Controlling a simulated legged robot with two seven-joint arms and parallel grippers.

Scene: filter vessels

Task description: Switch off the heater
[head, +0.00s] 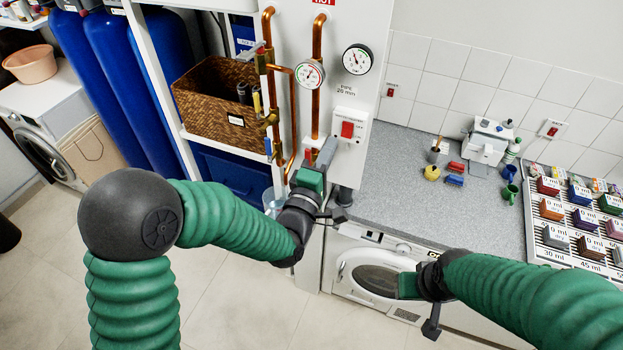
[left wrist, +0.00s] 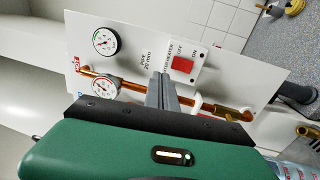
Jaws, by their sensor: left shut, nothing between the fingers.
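The heater switch (head: 348,130) is a red rocker on a white plate, fixed to the white panel beside the copper pipes.
Two pressure gauges (head: 358,59) and copper pipes (head: 316,70) are close to the switch. A wicker basket (head: 215,97) stands on the shelf at left. The grey counter (head: 400,190) at right has clear room near the panel. Other red switches (head: 551,130) are on the tiles.

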